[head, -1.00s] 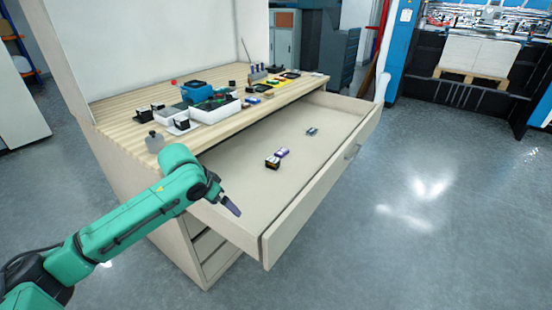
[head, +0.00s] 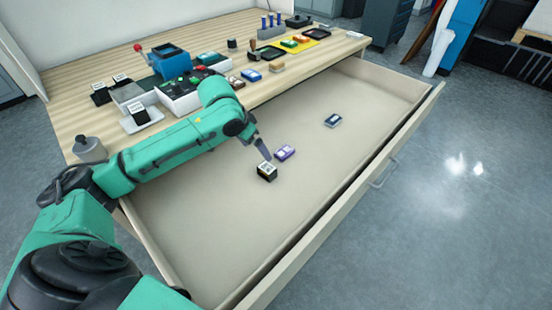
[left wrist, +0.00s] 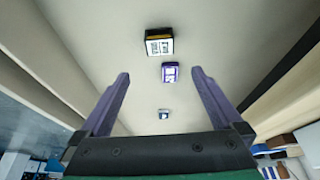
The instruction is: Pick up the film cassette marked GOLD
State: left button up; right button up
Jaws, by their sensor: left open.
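Three small film cassettes lie in the open drawer (head: 215,215). The nearest is black with a white label (head: 267,172); in the left wrist view it (left wrist: 159,42) shows a thin yellow edge. A purple cassette with a white label (head: 285,152) lies just beyond it, also in the left wrist view (left wrist: 170,72). A grey-blue one (head: 332,120) lies farther off, small in the left wrist view (left wrist: 164,114). I cannot read GOLD on any label. My left gripper (head: 267,156) is open and empty above the drawer, close to the black and purple cassettes. My right gripper is out of view.
The wooden worktop (head: 100,125) behind the drawer holds white trays (head: 195,100), a blue device (head: 170,62), a yellow mat (head: 297,42) and a grey bottle (head: 90,149). The drawer's front wall (head: 335,205) borders the near side. The drawer floor is otherwise clear.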

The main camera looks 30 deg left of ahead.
pick_arm(q)
send_near(266, 168)
jog(key=f, duration=0.2)
jog(key=x, duration=0.7)
jog(key=shift+w+d+b, duration=0.15)
jog(key=shift+w+b, duration=0.1)
jog(key=shift+b, duration=0.05)
jog(key=shift+w+f, duration=0.15)
jog(key=shift+f, duration=0.1)
jog(key=c, duration=1.4)
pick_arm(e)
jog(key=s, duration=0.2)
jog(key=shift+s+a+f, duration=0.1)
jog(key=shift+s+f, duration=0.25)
pick_arm(q)
jog(key=shift+r, duration=0.15)
